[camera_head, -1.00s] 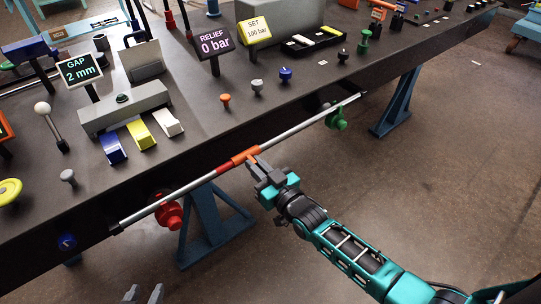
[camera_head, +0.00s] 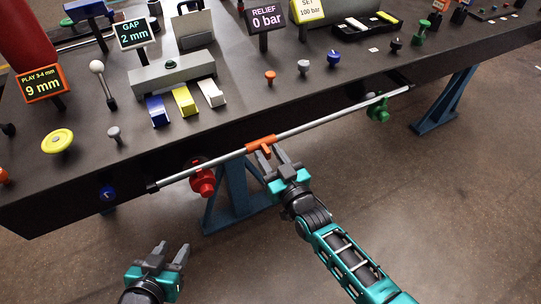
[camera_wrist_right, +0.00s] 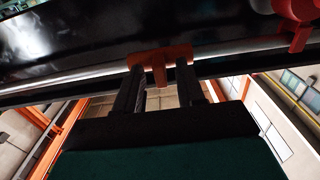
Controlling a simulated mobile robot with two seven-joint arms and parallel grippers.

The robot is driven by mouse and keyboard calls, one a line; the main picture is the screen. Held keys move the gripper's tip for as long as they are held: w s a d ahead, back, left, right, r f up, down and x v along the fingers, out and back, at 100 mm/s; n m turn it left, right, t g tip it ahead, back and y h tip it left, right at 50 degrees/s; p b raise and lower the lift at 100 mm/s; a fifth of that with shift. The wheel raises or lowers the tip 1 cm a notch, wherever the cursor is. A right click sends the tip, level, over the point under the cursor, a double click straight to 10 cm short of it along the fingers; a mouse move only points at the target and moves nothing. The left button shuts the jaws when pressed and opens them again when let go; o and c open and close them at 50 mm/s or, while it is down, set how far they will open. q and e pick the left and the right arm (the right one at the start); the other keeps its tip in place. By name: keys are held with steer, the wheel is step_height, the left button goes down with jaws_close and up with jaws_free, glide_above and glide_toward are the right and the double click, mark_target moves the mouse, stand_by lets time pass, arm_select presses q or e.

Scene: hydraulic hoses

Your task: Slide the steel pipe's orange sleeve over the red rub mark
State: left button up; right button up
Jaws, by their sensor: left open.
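The steel pipe (camera_head: 320,122) runs along the front edge of the bench. Its orange sleeve (camera_head: 261,144) sits around it near the middle, with a short tab pointing down. No red rub mark shows on the bare pipe on either side of the sleeve. My right gripper (camera_head: 271,155) is just below the sleeve. In the right wrist view its two fingers stand apart on either side of the sleeve's tab (camera_wrist_right: 159,76), with gaps showing. My left gripper (camera_head: 166,254) is open and empty, low at the left, away from the pipe.
A red valve-like fitting (camera_head: 202,181) and a green one (camera_head: 378,110) sit by the pipe at the bench front. A blue bench leg (camera_head: 238,195) stands behind my right gripper. Signs, knobs and coloured switches fill the bench top. The floor in front is clear.

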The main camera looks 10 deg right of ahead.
steer(key=p+v, duration=0.1)
steer(key=v, duration=1.2)
steer(key=shift+r, duration=0.1)
steer(key=s+d+f+m+g+h, duration=0.1)
steer(key=s+d+f+g+h, duration=0.3)
steer(key=s+d+g, duration=0.2)
steer(key=shift+s+d+f, duration=0.2)
steer(key=shift+d+f, duration=0.05)
steer(key=shift+d, duration=0.4)
stand_by(0.4)
stand_by(0.4)
